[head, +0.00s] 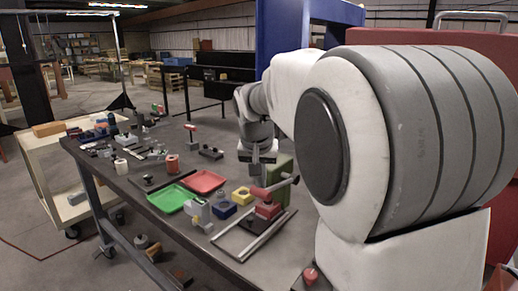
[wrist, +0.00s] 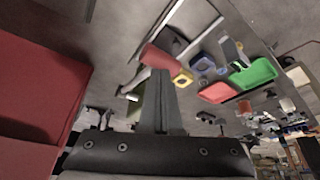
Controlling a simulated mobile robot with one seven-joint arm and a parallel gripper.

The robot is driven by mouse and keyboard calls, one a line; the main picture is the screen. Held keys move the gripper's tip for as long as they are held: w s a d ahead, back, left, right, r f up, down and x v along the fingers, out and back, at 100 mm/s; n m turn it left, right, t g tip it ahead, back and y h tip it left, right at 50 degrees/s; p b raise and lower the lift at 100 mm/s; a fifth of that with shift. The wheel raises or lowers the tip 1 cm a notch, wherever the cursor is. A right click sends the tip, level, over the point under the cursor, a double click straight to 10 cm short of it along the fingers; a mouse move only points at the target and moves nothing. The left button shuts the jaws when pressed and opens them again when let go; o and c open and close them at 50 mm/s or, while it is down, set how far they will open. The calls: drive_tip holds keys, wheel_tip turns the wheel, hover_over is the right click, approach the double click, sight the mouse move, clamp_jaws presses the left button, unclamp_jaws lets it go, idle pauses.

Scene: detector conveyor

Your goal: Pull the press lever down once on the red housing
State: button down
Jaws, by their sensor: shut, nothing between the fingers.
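The red housing (head: 268,210) stands on the dark table between two pale rails, with a slanted red cylinder (head: 272,187) above it. A short grey bar at the cylinder's right end looks like the lever (head: 291,178). In the wrist view the red cylinder (wrist: 156,56) shows just beyond my fingertips, with the grey bar (wrist: 128,91) to their left. My gripper (head: 257,172) is shut and empty, pointing down behind the cylinder in the head view; it fills the middle of the wrist view (wrist: 158,78). I cannot tell whether it touches anything.
A green block (head: 279,170) stands close behind the cylinder. A yellow block (head: 242,195), a blue block (head: 223,209), a red tray (head: 204,181) and a green tray (head: 172,198) lie left of the housing. A large red surface (wrist: 40,90) fills the wrist view's left.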

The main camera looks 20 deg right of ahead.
sight(260, 193)
drive_tip(key=shift+a+f+b, duration=0.1)
drive_tip(key=shift+f+b, duration=0.35)
drive_tip(key=shift+f, duration=0.3)
drive_tip(key=shift+s+f+b, duration=0.15)
drive_tip(key=shift+f+b, duration=0.65)
drive_tip(key=shift+f, duration=0.45)
drive_tip(key=shift+f+b, duration=0.6)
drive_tip(key=shift+f, duration=0.15)
drive_tip(key=shift+f+b, duration=0.5)
drive_tip(key=shift+f, duration=0.35)
idle(0.6)
drive_tip(key=shift+a+r, duration=0.1)
